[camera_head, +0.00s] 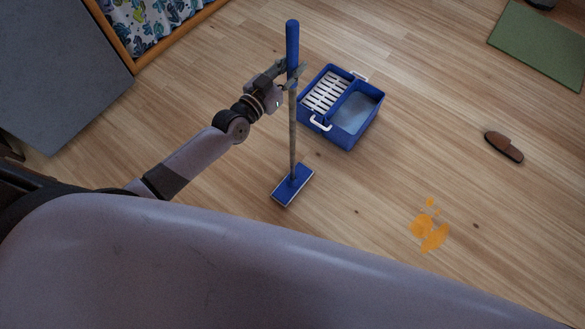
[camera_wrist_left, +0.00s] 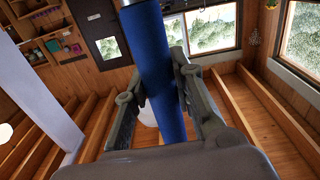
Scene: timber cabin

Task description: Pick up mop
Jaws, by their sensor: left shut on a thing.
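The mop (camera_head: 293,125) stands nearly upright, with a blue grip at the top, a grey pole and a flat blue head (camera_head: 293,185) at or close to the wooden floor. I cannot tell whether the head touches the floor. My left gripper (camera_head: 292,74) is shut on the mop at the lower part of its blue grip. In the left wrist view the blue grip (camera_wrist_left: 160,75) runs between the two fingers of my left gripper (camera_wrist_left: 163,108). My right gripper is not in view.
A blue bucket (camera_head: 345,138) with a white slatted wringer and white handles stands right of the mop. An orange spill (camera_head: 429,232) lies on the floor at lower right. A brown slipper (camera_head: 503,147) and a green mat (camera_head: 540,45) lie further right. Floor between is clear.

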